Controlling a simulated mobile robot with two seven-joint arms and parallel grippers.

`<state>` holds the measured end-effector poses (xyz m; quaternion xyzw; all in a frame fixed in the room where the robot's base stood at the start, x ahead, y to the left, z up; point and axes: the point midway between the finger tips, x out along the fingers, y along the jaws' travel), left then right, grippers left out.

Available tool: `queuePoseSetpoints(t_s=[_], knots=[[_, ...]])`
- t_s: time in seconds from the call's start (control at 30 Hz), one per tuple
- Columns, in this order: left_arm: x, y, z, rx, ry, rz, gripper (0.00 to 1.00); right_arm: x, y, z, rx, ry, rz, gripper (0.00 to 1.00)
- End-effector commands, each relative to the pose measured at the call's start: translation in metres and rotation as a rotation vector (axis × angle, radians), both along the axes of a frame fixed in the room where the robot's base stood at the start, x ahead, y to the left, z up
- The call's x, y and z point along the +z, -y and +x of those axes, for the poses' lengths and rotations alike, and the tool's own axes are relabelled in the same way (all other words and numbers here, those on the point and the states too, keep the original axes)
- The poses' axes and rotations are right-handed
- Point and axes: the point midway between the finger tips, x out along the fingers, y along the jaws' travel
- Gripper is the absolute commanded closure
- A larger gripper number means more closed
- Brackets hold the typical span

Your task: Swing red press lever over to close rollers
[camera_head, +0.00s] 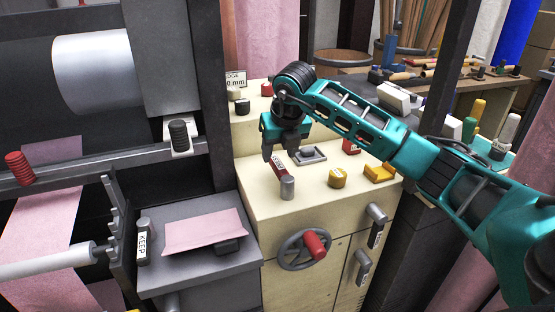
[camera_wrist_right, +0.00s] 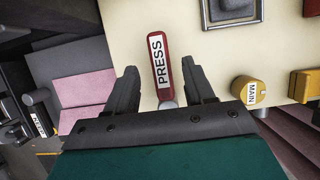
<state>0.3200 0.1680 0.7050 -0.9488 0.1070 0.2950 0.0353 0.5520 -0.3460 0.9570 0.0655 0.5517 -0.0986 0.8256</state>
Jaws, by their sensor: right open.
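The red press lever (camera_head: 278,164) stands on the cream console, tilted, with a white PRESS label on it and a grey cylinder (camera_head: 287,187) at its near end. In the right wrist view the lever (camera_wrist_right: 162,62) lies between the two fingers of my right gripper (camera_wrist_right: 163,88), with a gap visible on each side. My right gripper (camera_head: 281,150) is open over the lever in the head view. A large pale roller (camera_head: 92,72) shows at the upper left. My left gripper is not in view.
The cream console (camera_head: 250,198) also carries a grey square plate (camera_head: 307,155), a yellow MAIN knob (camera_head: 338,177) and a yellow block (camera_head: 380,172). A handwheel with a red grip (camera_head: 315,245) is on its front. Pink felt (camera_head: 205,232) lies on a grey stand at the left.

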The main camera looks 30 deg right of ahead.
Motion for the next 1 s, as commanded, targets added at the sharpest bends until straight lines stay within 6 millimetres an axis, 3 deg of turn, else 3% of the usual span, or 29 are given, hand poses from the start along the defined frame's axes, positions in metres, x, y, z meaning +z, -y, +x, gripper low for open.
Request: queuePoseSetpoints(t_s=[0.2, 0.6, 1.0], knots=[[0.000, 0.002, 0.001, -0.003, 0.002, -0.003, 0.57, -0.026, 0.002, 0.010, 0.000, -0.002, 0.001, 0.47], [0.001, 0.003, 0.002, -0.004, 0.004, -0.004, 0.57, -0.032, 0.003, 0.013, 0.002, 0.000, 0.000, 0.48], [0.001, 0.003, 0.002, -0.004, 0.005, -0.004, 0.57, -0.031, 0.003, 0.012, 0.001, 0.000, 0.001, 0.86]])
